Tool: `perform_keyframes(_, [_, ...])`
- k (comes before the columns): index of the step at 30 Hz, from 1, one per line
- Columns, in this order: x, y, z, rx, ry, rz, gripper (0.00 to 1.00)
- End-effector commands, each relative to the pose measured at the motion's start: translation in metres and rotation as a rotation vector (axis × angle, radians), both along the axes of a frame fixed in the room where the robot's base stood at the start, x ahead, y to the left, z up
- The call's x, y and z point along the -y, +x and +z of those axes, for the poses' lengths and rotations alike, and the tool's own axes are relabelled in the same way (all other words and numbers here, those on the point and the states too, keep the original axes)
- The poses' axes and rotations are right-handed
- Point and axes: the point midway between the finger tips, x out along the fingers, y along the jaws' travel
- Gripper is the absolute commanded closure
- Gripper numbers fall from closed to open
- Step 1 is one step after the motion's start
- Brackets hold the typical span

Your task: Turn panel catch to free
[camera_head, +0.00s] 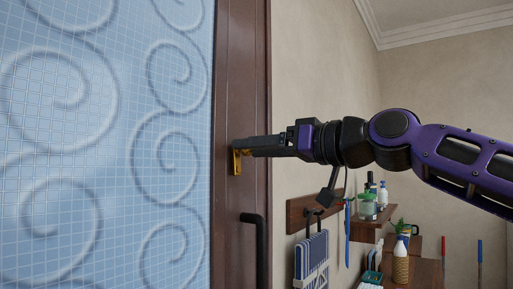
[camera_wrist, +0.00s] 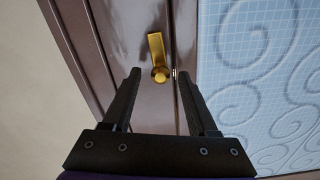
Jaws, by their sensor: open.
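The panel catch (camera_head: 236,163) is a small gold lever on the brown door frame, beside the blue panel. In the wrist view the catch (camera_wrist: 156,48) shows as a flat gold arm slanting slightly, with a round knob at its lower end. My gripper (camera_head: 243,147) reaches in from the right, with its fingertips at the catch in the head view and hiding part of it. In the wrist view my gripper (camera_wrist: 158,77) is open, one finger on each side of the knob, with gaps showing. I cannot tell whether a finger touches it.
The blue mesh panel (camera_head: 110,130) with raised swirls fills the left. A black bar handle (camera_head: 255,240) is on the brown frame below my gripper. A wooden rack (camera_head: 300,213) with a hanging towel (camera_head: 312,258) and shelves with bottles (camera_head: 367,205) stand below my arm.

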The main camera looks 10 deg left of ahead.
Motion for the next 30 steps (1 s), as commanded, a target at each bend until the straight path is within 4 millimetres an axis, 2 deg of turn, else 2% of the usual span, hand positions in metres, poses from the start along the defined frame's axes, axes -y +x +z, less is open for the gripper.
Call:
perform_keyframes(6, [-0.0001, 0.0002, 0.0000, 0.000, 0.000, 0.000, 0.41])
perform_keyframes(7, [-0.0002, 0.0001, 0.0000, 0.000, 0.000, 0.000, 0.45])
perform_keyframes(16, [0.0000, 0.0001, -0.0001, 0.000, 0.000, 0.000, 0.99])
perform_keyframes(30, [0.0008, 0.0026, -0.0001, -0.069, 0.028, 0.000, 1.00])
